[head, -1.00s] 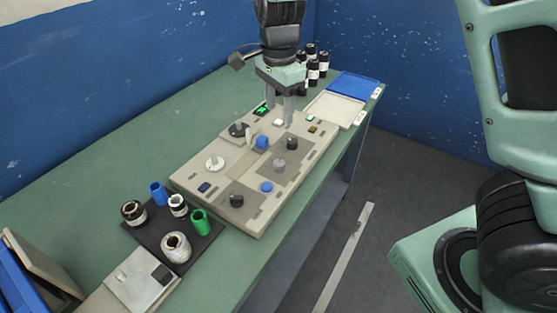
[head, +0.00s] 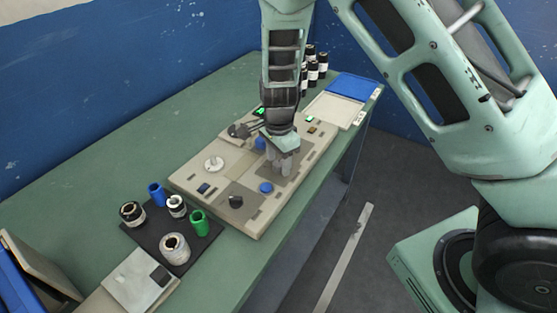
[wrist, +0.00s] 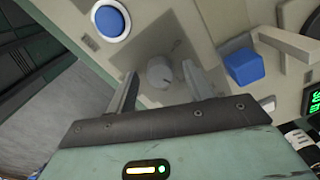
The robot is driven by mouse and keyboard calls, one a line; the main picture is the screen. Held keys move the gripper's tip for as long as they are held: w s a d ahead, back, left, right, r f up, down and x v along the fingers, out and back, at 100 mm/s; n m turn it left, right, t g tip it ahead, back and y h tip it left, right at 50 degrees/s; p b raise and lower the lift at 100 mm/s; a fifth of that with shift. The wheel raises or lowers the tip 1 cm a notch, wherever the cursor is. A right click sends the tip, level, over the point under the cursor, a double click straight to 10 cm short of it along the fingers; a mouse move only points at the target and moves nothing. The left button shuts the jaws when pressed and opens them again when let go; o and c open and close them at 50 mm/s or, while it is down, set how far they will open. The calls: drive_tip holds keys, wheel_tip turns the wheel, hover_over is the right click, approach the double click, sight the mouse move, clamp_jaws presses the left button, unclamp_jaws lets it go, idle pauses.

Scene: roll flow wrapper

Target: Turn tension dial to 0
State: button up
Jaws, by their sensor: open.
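A grey round dial (wrist: 160,72) with a pointer mark sits on a grey square plate of the control panel (head: 185,180). In the wrist view it lies between the spread fingers of my gripper (wrist: 160,75), with gaps on both sides. My gripper (head: 281,172) is open, points down over the panel and hides this dial in the head view. I cannot tell whether the fingertips are at the dial's height. A white dial (head: 214,164) and a black knob (head: 236,201) stand elsewhere on the panel. No dial label or number is readable.
A blue button (wrist: 109,20) and a blue block (wrist: 243,66) flank the dial. A green-lit display (wrist: 314,101) is at the right.

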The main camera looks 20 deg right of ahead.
drive_tip(key=shift+f, duration=0.2)
drive_tip(key=c, duration=1)
